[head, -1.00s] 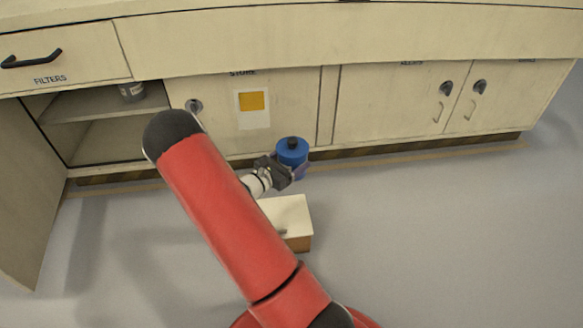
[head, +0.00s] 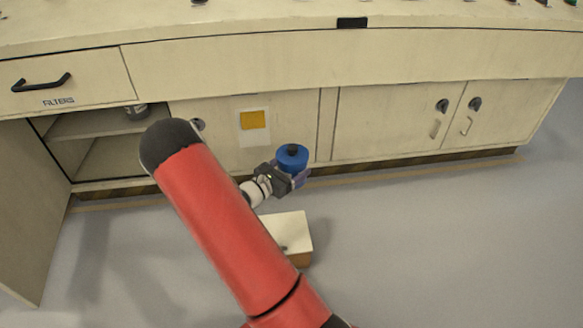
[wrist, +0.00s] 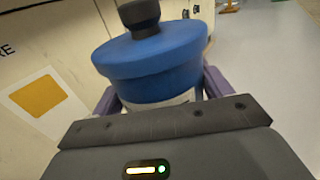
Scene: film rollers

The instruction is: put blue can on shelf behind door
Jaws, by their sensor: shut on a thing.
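The blue can (head: 292,157) has a wide blue lid and a black knob on top. My gripper (head: 289,180) is shut on it and holds it upright in front of the closed cupboard doors. In the wrist view the blue can (wrist: 152,62) sits between my purple fingers, with a pale band under its lid. The door (head: 22,215) at the far left stands open. Behind it is an open cupboard with a shelf (head: 95,123) across its middle. A grey can (head: 137,111) stands on that shelf at its right side. My arm hides part of the cupboard's right edge.
A low box with a white top (head: 290,232) stands on the floor below my gripper. A drawer (head: 60,82) marked FILTERS is above the open cupboard. Closed doors (head: 400,125) line the right. Floor before the open cupboard is clear.

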